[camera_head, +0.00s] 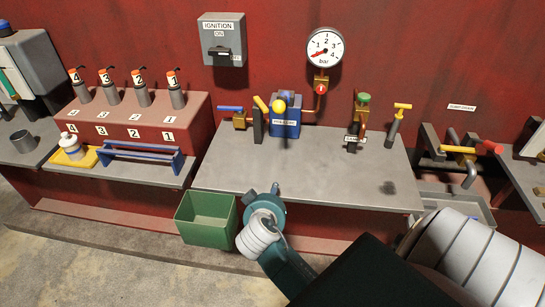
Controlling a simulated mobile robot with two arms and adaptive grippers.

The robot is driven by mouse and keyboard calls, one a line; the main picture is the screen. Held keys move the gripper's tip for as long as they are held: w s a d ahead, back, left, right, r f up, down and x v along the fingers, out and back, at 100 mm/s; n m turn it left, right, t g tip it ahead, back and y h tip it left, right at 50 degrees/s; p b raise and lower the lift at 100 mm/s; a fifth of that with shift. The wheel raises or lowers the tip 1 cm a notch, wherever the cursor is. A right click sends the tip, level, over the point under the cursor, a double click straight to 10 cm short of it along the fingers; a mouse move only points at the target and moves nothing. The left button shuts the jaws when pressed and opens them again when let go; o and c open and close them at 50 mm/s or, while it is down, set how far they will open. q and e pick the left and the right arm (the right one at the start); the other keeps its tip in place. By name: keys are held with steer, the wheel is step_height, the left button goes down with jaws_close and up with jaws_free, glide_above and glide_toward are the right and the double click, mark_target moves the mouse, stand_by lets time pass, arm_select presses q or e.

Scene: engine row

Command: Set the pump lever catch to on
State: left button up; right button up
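The blue pump box (285,117) stands at the back of the grey bench, with a label low on its front that is too small to read. A yellow knob (279,106) shows on it. A yellow-tipped dark lever (259,120) stands upright just left of it. I cannot tell which small part is the catch or how it is set. My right gripper (275,191) is in front of the bench's front edge, well short of the pump, and its fingers are not clear. My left gripper is not in view.
The grey bench top (300,172) is mostly clear. A green bin (207,220) stands below its front edge. A blue-handled valve (238,117) is left of the pump, and a green-topped fitting (362,108) is right. A pressure gauge (325,48) and ignition switch (222,40) are on the wall.

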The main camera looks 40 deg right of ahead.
mark_target(261, 104)
steer(key=shift+s+a+f+y, duration=0.3)
steer(key=shift+s+f, duration=0.15)
steer(key=shift+f, duration=0.15)
steer(key=shift+n, duration=0.3)
steer(key=c, duration=0.4)
steer(key=w+r+n+t+b, duration=0.1)
steer(key=w+n, duration=0.1)
steer(key=w+d+r+n+t+b, duration=0.1)
steer(key=w+r+n+b, duration=0.1)
steer(key=w+n, duration=0.1)
steer(key=w+r+n+t+h+b, duration=0.1)
steer(key=w+r+n+b, duration=0.1)
steer(key=w, duration=0.1)
steer(key=shift+w+d+r+n, duration=0.15)
steer(key=shift+d+n, duration=0.1)
steer(key=shift+n, duration=0.15)
jaws_close()
steer(key=w+r+n+t+b, duration=0.5)
steer(key=w+r+n, duration=0.1)
steer(key=r+n, duration=0.35)
steer(key=w+d+p, duration=0.3)
steer(key=w+d, duration=0.4)
steer(key=d, duration=0.2)
steer(key=shift+d, duration=0.15)
